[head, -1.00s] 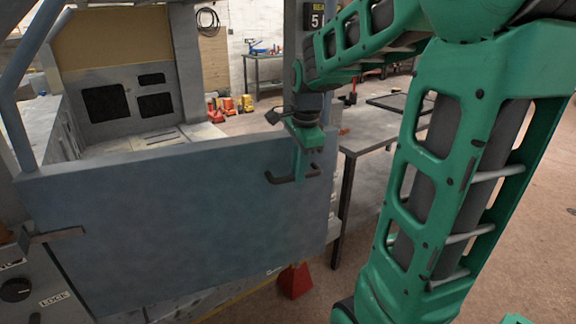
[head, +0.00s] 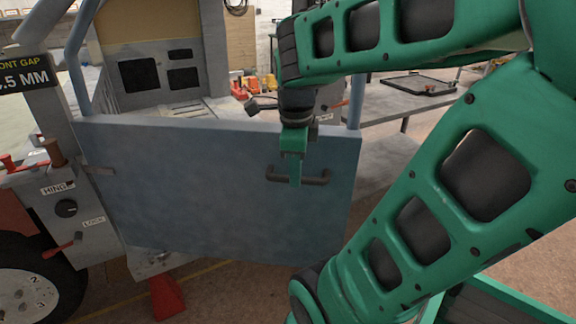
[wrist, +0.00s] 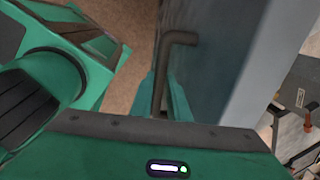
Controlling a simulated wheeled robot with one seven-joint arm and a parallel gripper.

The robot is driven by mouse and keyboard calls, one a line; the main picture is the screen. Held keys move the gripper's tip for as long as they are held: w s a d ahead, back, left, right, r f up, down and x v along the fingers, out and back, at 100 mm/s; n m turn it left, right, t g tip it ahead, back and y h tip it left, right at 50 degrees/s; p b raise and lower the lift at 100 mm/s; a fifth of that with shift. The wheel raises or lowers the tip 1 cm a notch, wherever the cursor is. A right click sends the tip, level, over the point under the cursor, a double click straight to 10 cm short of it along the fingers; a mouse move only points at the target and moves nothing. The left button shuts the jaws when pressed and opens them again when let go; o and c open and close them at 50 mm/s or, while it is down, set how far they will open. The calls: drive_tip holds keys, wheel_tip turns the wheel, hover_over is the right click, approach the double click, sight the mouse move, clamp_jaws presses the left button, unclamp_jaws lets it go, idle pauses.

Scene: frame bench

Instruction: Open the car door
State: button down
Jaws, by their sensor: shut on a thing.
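The car door (head: 200,190) is a blue-grey panel with a thin window frame, standing across the cab opening. Its dark bar handle (head: 318,182) is on the outer face near the right end. My green gripper (head: 297,168) reaches down from above and is shut on the handle. In the wrist view, the fingers (wrist: 165,92) sit around the handle (wrist: 182,38), whose bent end shows beyond them. That view also shows the door's pale edge (wrist: 262,55), with background beyond it. The fingertips partly hide the handle. The exact gap to the body is hard to tell.
A post with hinge and lock labels (head: 60,205) stands left of the door, above a wheel (head: 35,295). A red stand (head: 166,297) is on the floor below. A grey table (head: 405,105) is behind right. A green-edged box (head: 500,305) is at lower right.

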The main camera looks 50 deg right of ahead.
drive_tip(key=shift+a+r, duration=0.1)
drive_tip(key=shift+a, duration=0.1)
drive_tip(key=shift+s, duration=0.1)
drive_tip(key=c, duration=1.7)
unclamp_jaws()
drive_tip(key=shift+s, duration=0.1)
drive_tip(key=r, duration=0.3)
drive_tip(key=a+r, duration=0.1)
drive_tip(key=r, duration=0.3)
drive_tip(key=s+r, duration=0.1)
drive_tip(key=r, duration=0.2)
drive_tip(key=shift+a+r, duration=0.2)
drive_tip(key=shift+a, duration=0.15)
drive_tip(key=shift+f, duration=0.1)
drive_tip(key=s+a+f+n, duration=0.1)
drive_tip(key=f+n, duration=0.4)
drive_tip(key=n, duration=0.2)
drive_tip(key=s+a+f+n+y, duration=0.1)
drive_tip(key=s+f+n, duration=0.1)
drive_tip(key=f+n, duration=0.3)
drive_tip(key=s+a+f+n+g+y, duration=0.1)
drive_tip(key=f+n, duration=0.4)
drive_tip(key=n, duration=0.6)
drive_tip(key=shift+s+a+f, duration=0.25)
drive_tip(key=shift+a+f, duration=0.1)
drive_tip(key=shift+a, duration=0.05)
